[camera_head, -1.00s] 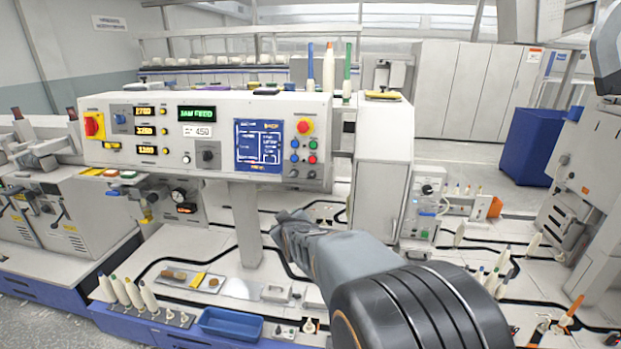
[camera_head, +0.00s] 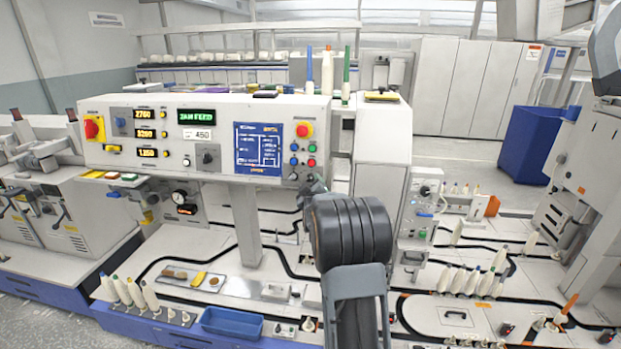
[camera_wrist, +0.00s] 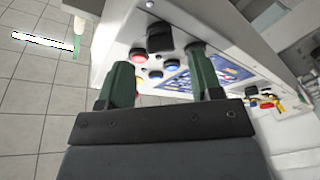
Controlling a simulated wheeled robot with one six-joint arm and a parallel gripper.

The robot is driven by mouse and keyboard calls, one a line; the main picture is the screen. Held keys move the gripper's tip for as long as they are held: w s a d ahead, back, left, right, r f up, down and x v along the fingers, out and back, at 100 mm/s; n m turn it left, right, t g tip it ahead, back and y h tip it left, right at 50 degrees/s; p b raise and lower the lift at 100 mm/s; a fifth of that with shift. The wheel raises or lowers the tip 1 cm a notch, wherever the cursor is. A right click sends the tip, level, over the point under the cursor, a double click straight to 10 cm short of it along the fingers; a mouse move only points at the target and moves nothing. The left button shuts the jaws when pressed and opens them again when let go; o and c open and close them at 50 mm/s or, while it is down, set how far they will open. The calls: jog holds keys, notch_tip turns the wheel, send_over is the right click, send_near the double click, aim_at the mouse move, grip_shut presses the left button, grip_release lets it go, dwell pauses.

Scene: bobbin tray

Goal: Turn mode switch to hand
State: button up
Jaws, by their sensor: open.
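The white control panel (camera_head: 220,175) stands on a post, with a black rotary knob (camera_head: 207,154) at its middle and small controls below the red emergency button at its right end. In the wrist view a black knob (camera_wrist: 160,38) lies ahead, in line with the gap between my two green fingers. Labels are too small to read, so I cannot tell which knob is the mode switch or its setting. My gripper (camera_wrist: 158,62) is open and empty. In the head view my gripper (camera_head: 317,187) is at the panel's lower right corner, partly hidden by my wrist.
Red and blue buttons (camera_wrist: 155,76) sit close to the knob, between and beside my fingers. The blue screen (camera_head: 258,148) is left of the buttons. A white housing (camera_head: 383,150) stands close to the right. Bobbins (camera_head: 128,290) and a blue tray (camera_head: 231,322) are below.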

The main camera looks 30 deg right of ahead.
aim_at(311, 180)
jog(key=shift+p+x, duration=0.45)
jog(key=shift+x, duration=1.5)
jog(key=c, duration=0.9)
